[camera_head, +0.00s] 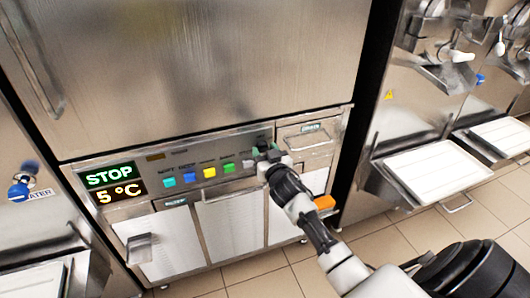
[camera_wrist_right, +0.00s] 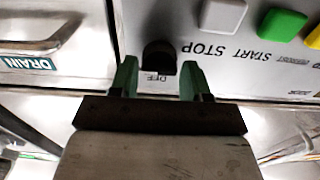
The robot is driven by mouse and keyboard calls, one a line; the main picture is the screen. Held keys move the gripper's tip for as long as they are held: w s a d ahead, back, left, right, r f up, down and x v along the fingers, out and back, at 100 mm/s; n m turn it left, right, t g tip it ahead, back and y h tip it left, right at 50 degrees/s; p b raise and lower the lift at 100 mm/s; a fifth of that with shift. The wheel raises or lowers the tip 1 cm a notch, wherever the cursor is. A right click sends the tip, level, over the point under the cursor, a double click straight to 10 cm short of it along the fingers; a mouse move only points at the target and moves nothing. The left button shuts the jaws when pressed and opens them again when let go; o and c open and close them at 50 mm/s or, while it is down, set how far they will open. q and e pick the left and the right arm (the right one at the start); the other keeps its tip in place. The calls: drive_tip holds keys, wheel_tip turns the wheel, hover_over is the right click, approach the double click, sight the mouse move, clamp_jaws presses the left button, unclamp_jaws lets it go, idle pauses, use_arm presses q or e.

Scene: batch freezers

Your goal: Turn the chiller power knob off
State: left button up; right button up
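My right gripper (camera_wrist_right: 157,78) is open, with one green fingertip on each side of the knob. I cannot tell whether the fingers touch it. In the head view my right gripper (camera_head: 263,154) is at the right end of the panel and hides the knob. The chiller's display (camera_head: 110,185) reads STOP and 5 °C. My left gripper is not in view.
Coloured buttons, among them a green one (camera_head: 229,168) and a yellow one (camera_head: 209,172), line the panel. A drawer marked DRAIN (camera_head: 310,137) is just right of my gripper. Machines with white trays (camera_head: 435,170) stand at the right. Tiled floor (camera_head: 270,285) lies below.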

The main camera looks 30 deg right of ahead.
drive_tip(key=c, duration=0.5)
drive_tip(key=shift+c, duration=0.2)
drive_tip(key=shift+n, duration=0.4)
drive_tip(key=n, duration=0.2)
drive_tip(key=shift+a+n+p, duration=0.1)
drive_tip(key=shift+n+p, duration=0.25)
drive_tip(key=shift+n, duration=0.05)
drive_tip(key=n, duration=0.3)
drive_tip(key=shift+n, duration=0.4)
drive_tip(key=n, duration=0.5)
drive_tip(key=shift+a+f+p, duration=0.15)
drive_tip(key=shift+f+p, duration=0.05)
drive_tip(key=shift+p, duration=0.1)
drive_tip(key=n, duration=0.5)
drive_tip(key=shift+f, duration=0.1)
drive_tip(key=shift+n, duration=0.4)
